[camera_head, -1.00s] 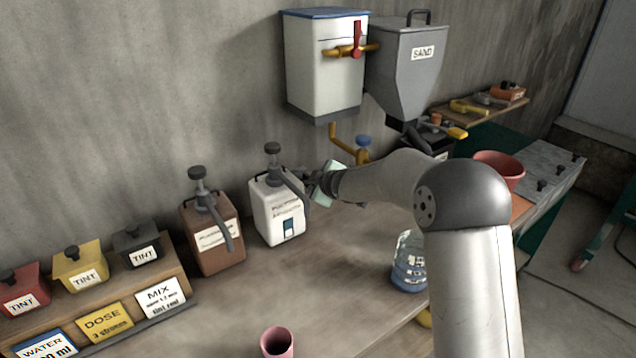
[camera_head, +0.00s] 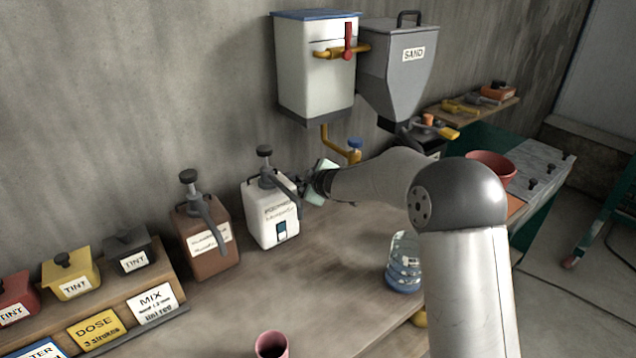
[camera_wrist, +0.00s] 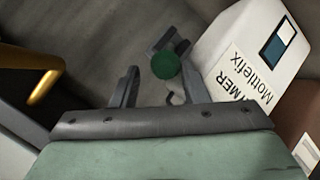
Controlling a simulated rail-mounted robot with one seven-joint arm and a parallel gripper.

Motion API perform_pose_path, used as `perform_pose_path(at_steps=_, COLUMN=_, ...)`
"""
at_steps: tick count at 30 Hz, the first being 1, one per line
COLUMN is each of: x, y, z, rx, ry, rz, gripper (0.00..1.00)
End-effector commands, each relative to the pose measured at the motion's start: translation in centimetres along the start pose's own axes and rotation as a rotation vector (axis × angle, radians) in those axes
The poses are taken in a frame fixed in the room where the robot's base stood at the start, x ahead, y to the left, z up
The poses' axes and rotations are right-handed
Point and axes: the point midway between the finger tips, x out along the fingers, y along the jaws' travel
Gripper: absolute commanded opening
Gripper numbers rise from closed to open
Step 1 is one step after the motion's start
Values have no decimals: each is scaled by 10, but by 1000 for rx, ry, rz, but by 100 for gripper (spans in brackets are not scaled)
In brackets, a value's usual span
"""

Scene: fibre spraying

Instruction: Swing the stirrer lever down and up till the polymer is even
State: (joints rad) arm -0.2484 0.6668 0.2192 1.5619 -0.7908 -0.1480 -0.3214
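The white polymer canister (camera_head: 268,228) stands on the bench with a dark pump head and handle (camera_head: 286,188) on top. It also shows at the right of the wrist view (camera_wrist: 268,52), tilted in the picture. My gripper (camera_head: 303,184) is beside the canister's upper right side. In the wrist view my gripper (camera_wrist: 160,82) has its two fingers apart and looks empty. A dark green round knob with a grey piece (camera_wrist: 165,65) shows just beyond the gap between the fingers. It may be the stirrer lever's end; I cannot tell whether the fingers touch it.
A brown canister (camera_head: 205,245) stands left of the polymer one. A clear bottle (camera_head: 404,262) and a pink cup (camera_head: 271,345) stand on the bench. The white tank (camera_head: 315,75) and sand hopper (camera_head: 398,75) hang behind my arm. The bench's middle is clear.

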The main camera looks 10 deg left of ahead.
Motion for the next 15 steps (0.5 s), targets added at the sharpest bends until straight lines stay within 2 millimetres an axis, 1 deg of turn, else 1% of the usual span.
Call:
perform_pose_path(at_steps=1, x=-7, y=4, z=2, rx=0, ry=-1, rz=8, gripper=37)
perform_pose_path(at_steps=5, x=-32, y=4, z=2, rx=0, ry=-2, rz=9, gripper=37)
perform_pose_path(at_steps=15, x=-116, y=3, z=0, rx=-2, ry=-3, rz=6, gripper=37)
